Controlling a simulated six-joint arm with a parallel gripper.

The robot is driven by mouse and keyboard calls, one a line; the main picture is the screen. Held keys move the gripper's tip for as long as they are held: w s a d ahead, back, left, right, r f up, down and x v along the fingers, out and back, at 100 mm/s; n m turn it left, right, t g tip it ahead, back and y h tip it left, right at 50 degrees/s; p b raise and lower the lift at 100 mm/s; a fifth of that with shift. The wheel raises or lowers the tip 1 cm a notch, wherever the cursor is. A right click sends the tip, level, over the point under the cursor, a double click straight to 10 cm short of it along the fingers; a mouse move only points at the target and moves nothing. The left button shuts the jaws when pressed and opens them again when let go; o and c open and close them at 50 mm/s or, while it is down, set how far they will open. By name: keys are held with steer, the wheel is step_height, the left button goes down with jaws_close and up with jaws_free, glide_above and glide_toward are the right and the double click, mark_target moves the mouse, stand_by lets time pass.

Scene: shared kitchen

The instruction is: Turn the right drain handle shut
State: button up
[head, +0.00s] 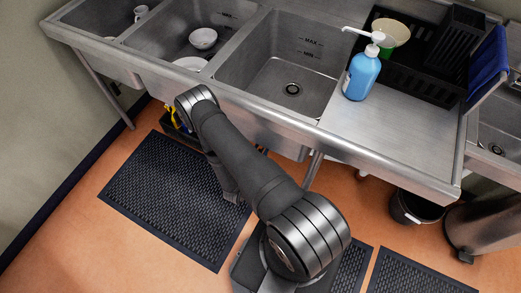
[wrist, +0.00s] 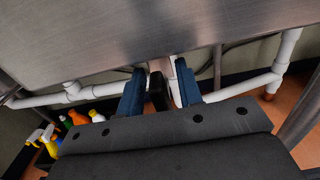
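In the wrist view, my gripper (wrist: 160,90) reaches under the sink with its two blue fingers spread apart. A black handle grip (wrist: 158,93) stands between the fingers, with narrow gaps seeming to show on both sides. A short metal piece shows just beyond the grip, close under the basin. I take this for the drain handle; the view does not show clearly which one it is or how far it is turned. In the head view, the sink (head: 262,112) hides the handle, and my gripper cannot be made out there.
White drain pipes (wrist: 235,90) run behind the fingers, below the steel basin underside (wrist: 90,35). Several coloured bottles (wrist: 75,120) stand at the left. In the head view, a blue soap bottle (head: 362,75) stands on the drainboard, and dark mats (head: 178,195) lie on the floor.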

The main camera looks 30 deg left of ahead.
jaws_close()
stand_by(0.4)
steer(key=shift+d+f+m, duration=0.4)
steer(key=shift+m, duration=2.6)
steer(key=shift+d+f+m, duration=0.45)
steer(key=shift+m, duration=2.55)
steer(key=shift+d+f+m, duration=0.4)
steer(key=shift+m, duration=2.6)
